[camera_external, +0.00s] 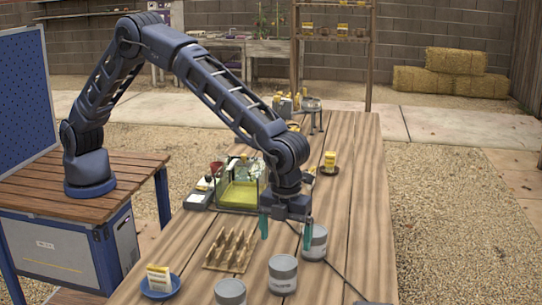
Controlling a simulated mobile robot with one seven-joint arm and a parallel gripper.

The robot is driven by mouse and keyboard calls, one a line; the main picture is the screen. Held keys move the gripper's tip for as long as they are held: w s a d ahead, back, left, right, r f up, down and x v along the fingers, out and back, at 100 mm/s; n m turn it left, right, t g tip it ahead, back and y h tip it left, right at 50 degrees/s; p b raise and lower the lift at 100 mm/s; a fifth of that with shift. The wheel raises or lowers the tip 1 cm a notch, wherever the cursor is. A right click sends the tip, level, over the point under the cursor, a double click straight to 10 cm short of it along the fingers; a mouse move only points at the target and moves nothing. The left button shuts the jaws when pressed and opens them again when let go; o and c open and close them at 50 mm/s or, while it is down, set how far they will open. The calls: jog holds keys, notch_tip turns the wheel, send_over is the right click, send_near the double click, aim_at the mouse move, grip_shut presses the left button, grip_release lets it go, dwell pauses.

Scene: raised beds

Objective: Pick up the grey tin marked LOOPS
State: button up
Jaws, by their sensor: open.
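Three grey tins stand upright near the front of the long wooden table: one (316,246) by my gripper's right finger, one (283,277) in the middle, and one (230,293) at the front, cut by the picture's bottom edge. Each has small dark lettering, too small for me to tell which says LOOPS. My gripper (286,239) points down with its green fingers apart and nothing visible between them. Its right finger overlaps the rearmost tin in the picture; I cannot tell whether they touch.
A wooden pegged rack (229,252) stands left of the tins. A blue dish (160,290) with a yellow-white packet sits at front left. A glass tank (239,196) with yellow contents is behind the rack. A dark cable runs right of the tins. The table's right side is mostly clear.

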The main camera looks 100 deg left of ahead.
aim_at(282, 257)
jog(key=shift+w+d+f, duration=0.1)
jog(key=shift+d+f, duration=0.05)
jog(key=shift+f, duration=0.4)
notch_tip(282, 257, down, 5)
jog(key=shift+r, duration=0.1)
jog(key=shift+s+f, duration=0.15)
jog(key=shift+f, duration=1.2)
jog(key=shift+s+f, duration=0.15)
jog(key=shift+f, duration=1.2)
jog(key=c, duration=1.2)
jog(key=shift+o, duration=0.2)
jog(key=shift+r, duration=0.2)
